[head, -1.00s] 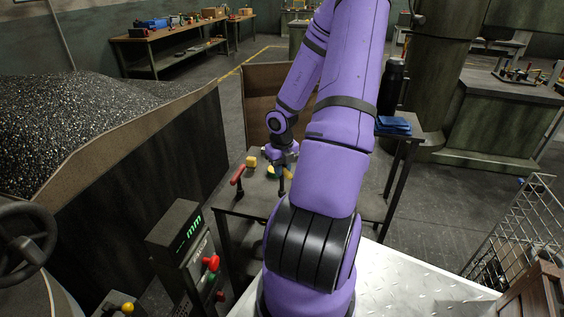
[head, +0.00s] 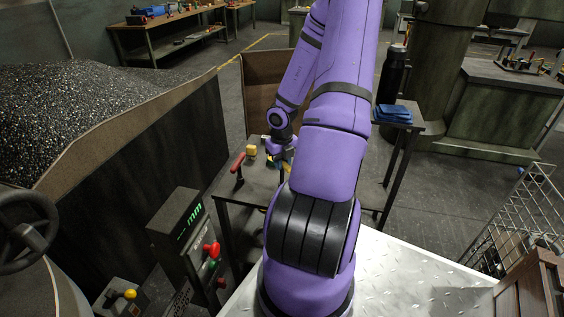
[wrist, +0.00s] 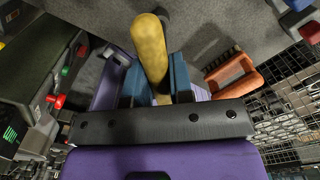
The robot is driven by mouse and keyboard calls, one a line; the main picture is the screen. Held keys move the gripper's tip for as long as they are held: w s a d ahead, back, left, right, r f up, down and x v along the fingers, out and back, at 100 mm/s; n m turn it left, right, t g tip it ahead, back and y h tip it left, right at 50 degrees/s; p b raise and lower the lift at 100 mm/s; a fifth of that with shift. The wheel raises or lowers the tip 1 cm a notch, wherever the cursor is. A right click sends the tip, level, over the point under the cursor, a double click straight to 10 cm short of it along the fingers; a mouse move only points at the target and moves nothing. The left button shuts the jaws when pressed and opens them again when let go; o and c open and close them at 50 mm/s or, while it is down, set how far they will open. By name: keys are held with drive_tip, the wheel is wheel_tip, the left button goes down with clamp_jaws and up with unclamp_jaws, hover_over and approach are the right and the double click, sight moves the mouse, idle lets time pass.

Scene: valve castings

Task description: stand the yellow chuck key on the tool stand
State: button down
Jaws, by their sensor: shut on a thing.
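The yellow chuck key (wrist: 149,48) is between the blue finger pads of my gripper (wrist: 155,82) in the wrist view. My gripper is shut on it, and a dark end shows at the top. In the head view my gripper (head: 281,150) is over a small dark table (head: 240,188), with my arm covering much of it. A yellow bit shows under it, too small to make out. I cannot tell the tool stand apart on the table.
A red-handled tool (head: 238,162) stands at the table's left, beside a yellow block (head: 251,150). An orange handle (wrist: 233,75) lies right of the key in the wrist view. A black bottle (head: 392,75) and blue cloth (head: 393,114) are on a stand to the right.

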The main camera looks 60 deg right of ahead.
drive_tip(key=shift+f, duration=0.4)
drive_tip(key=c, duration=0.9)
unclamp_jaws()
drive_tip(key=shift+r, duration=0.1)
wheel_tip(320, 180, up, 10)
drive_tip(key=shift+r, duration=0.3)
drive_tip(key=shift+w, duration=0.1)
